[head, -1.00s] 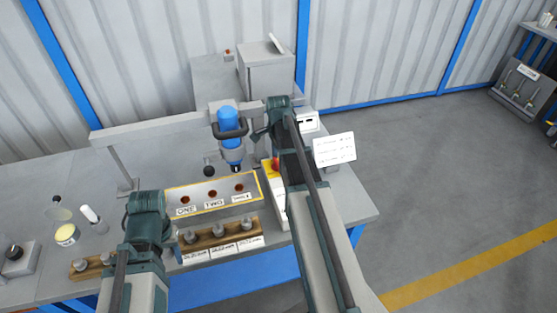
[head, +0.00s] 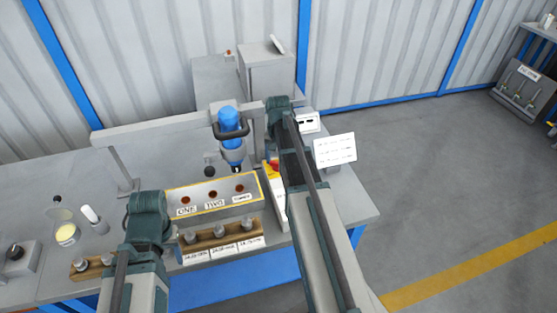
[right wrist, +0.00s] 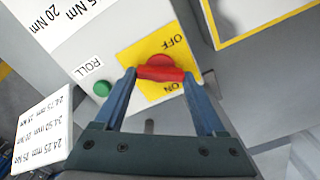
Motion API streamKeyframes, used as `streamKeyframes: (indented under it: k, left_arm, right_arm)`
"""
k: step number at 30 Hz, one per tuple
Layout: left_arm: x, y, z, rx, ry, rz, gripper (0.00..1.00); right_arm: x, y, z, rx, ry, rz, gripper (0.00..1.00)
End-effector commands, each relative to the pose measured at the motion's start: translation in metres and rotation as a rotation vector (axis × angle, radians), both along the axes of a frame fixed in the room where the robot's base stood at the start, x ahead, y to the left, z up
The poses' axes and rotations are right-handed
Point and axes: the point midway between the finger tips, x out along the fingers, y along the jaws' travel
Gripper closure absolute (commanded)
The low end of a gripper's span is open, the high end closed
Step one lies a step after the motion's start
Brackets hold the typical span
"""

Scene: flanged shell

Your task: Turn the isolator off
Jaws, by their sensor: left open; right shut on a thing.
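The isolator is a yellow plate (right wrist: 152,88) marked OFF and ON with a red turn handle (right wrist: 161,69). In the right wrist view my right gripper (right wrist: 160,76) has a finger at each end of the red handle and is shut on it. The handle lies nearly level across that picture, with OFF above it and ON below. I cannot tell which mark it points to. In the head view the isolator (head: 272,168) shows beside my right arm, which hides the right gripper. My left arm shows at lower left, but its fingers are not visible.
A green ROLL button (right wrist: 103,88) is close to my right gripper's left finger. A tray (head: 215,208) marked ONE and TWO stands left of the isolator, below a blue tool (head: 229,120). A sign (head: 335,150) stands to the right.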

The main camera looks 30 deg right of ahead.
Motion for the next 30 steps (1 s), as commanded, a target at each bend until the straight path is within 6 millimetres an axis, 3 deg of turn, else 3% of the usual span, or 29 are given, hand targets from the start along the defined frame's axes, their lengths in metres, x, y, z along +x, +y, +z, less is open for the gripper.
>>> streamKeyframes:
  k: [15, 30]
  left_arm:
    - [0.0000, 0.0000, -0.0001, 0.000, 0.000, 0.000, 0.50]
    - [0.0000, 0.0000, -0.0001, 0.000, 0.000, 0.000, 0.50]
  right_arm:
    - [0.0013, 0.0020, -0.0001, 0.000, 0.000, 0.426, 0.83]
    - [0.0014, 0.0027, -0.0001, 0.000, 0.000, 0.595, 0.83]
